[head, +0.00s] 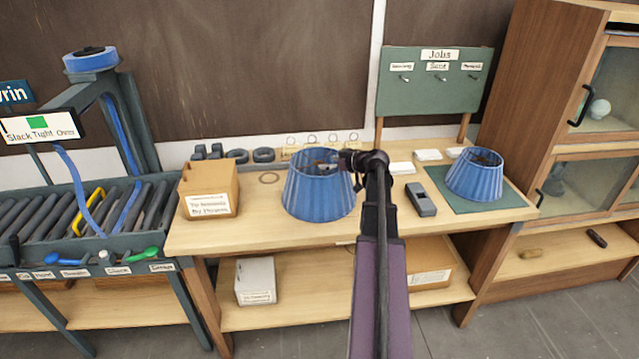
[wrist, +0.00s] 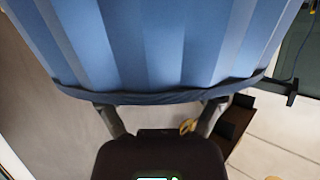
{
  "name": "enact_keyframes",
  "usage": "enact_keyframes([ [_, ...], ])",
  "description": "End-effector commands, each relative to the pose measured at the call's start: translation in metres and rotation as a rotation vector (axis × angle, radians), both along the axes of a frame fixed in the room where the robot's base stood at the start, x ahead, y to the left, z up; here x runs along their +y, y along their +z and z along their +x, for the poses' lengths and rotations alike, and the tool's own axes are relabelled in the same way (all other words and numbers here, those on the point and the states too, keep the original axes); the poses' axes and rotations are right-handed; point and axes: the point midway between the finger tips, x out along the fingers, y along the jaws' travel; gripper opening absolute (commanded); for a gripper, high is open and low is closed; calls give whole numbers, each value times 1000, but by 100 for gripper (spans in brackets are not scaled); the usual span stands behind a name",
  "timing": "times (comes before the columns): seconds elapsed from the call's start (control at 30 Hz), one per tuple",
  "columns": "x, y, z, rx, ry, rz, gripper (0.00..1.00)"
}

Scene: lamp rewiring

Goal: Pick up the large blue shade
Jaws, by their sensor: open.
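The large blue shade (head: 319,195) is pleated and stands upright on the wooden workbench, left of my arm in the head view. A smaller blue shade (head: 474,177) stands on a green mat to the right. In the wrist view the large blue shade (wrist: 170,45) fills the upper part, with its dark rim band just beyond my gripper (wrist: 160,108). My gripper is open, with its two fingers apart at that rim. The fingertips are partly hidden by the shade, so I cannot tell whether they touch it. In the head view my gripper (head: 335,162) is at the shade's top right.
A cardboard box (head: 208,190) stands left of the large shade, and a dark grey device (head: 420,200) lies right of my arm. A green board (head: 434,82) rises behind. A roller conveyor (head: 85,210) is at left, a wooden cabinet (head: 530,100) at right.

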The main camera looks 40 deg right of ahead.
Motion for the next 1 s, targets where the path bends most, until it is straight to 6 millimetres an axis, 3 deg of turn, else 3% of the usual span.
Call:
enact_keyframes([
  [0.3, 7, -14, 28, 0, 0, 0, 85],
  [0.87, 8, -13, 29, 0, 0, 0, 85],
  [0.9, 8, -13, 29, 0, 0, 0, 82],
  [1.0, 8, -13, 28, 0, 0, 0, 52],
])
